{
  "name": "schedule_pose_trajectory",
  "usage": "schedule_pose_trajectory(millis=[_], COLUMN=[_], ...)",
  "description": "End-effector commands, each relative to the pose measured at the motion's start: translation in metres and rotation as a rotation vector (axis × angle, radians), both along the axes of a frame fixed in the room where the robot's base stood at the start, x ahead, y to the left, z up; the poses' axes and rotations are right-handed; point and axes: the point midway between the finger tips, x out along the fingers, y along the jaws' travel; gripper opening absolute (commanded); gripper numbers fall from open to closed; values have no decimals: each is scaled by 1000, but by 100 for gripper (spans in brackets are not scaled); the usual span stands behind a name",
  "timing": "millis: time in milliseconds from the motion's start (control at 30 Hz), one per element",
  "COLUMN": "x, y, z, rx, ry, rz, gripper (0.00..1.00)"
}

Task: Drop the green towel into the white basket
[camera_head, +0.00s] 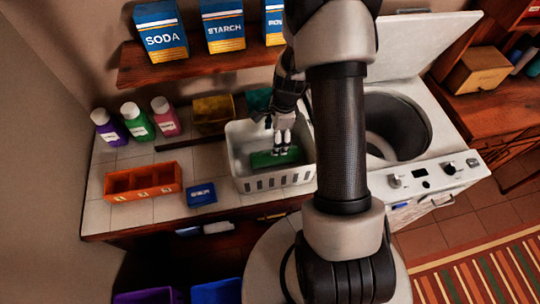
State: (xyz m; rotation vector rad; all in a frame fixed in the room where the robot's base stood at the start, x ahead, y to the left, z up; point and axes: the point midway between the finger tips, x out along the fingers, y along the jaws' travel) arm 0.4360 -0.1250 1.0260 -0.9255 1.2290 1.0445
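The white basket (240,184) stands on the tiled counter, left of the washing machine. The green towel (262,160) shows as a flat dark green shape inside the basket walls, near the front. My gripper (281,150) points down into the basket, with its fingertips at the towel's upper edge in the picture. The two fingers look close together. Whether they pinch the towel or only stand over it is too small to tell. My arm passes in front of the basket's right side.
An open top-load washing machine (441,176) stands right of the basket. Several bottles, an orange divided tray (143,194) and a small blue item (201,195) are on the counter at left. A wooden shelf (190,71) with boxes hangs above.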

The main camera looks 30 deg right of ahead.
Motion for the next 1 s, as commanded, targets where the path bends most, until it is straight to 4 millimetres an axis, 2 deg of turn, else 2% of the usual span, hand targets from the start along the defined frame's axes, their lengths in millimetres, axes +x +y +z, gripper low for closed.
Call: schedule_pose_trajectory(millis=[167,267,600,700,833,1000], x=[0,1,-2,-3,-3,-4], y=[0,-2,-10,-12,-14,-14], z=[4,15,85,101,114,120], rx=[0,-1,-1,-2,0,0], ry=[0,-4,-5,-3,-1,-1], rz=[0,-1,-1,0,1,0], gripper=[78,78,78,78,78,78])
